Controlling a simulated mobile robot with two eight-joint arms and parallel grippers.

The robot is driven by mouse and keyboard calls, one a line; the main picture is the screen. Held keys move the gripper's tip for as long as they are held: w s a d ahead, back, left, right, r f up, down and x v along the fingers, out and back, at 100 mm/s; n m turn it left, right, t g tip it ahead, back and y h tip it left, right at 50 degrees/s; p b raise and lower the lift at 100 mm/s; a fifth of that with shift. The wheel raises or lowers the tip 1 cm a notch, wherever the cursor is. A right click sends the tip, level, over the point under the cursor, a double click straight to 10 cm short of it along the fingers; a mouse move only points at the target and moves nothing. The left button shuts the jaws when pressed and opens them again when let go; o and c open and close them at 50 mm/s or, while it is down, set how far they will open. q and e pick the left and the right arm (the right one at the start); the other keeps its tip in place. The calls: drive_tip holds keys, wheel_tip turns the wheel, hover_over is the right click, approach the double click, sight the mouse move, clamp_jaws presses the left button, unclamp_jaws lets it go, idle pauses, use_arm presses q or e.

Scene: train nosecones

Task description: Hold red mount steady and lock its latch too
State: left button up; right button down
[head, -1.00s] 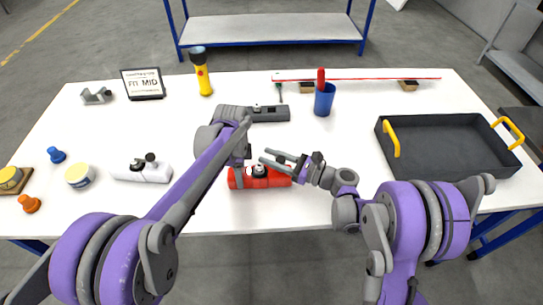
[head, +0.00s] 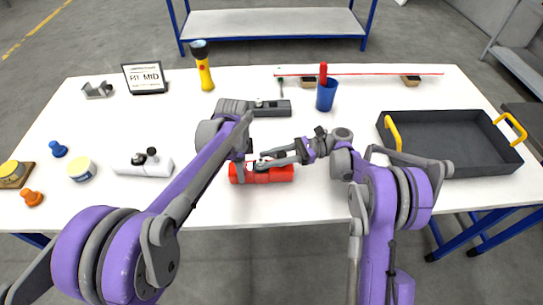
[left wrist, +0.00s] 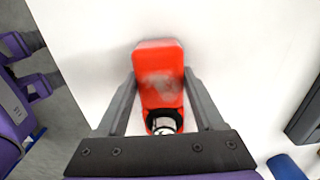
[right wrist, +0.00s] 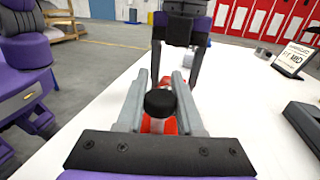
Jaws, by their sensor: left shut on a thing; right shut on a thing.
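The red mount (head: 277,175) lies on the near middle of the white table. My left gripper (head: 238,172) is shut across its left part, and in the left wrist view the fingers flank the red body (left wrist: 158,75) on both sides. My right gripper (head: 260,163) is at the top of the mount and shut on its latch. In the right wrist view the latch's black knob (right wrist: 160,102) sits between the fingers, with red body below. The fingers and knob hide much of the latch, so I cannot tell its lock position.
A grey mount (head: 270,108) lies behind, and a white mount (head: 143,166) to the left. A sign (head: 145,78) reads "FIT MID". A yellow flashlight (head: 203,70), a blue cup (head: 326,95) and a dark tray (head: 450,168) with yellow handles also stand here.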

drive_tip(key=shift+n+g, duration=0.3)
drive_tip(key=shift+g, duration=0.2)
drive_tip(key=c, duration=0.5)
unclamp_jaws()
drive_tip(key=shift+c, duration=0.2)
wheel_tip(320, 180, up, 10)
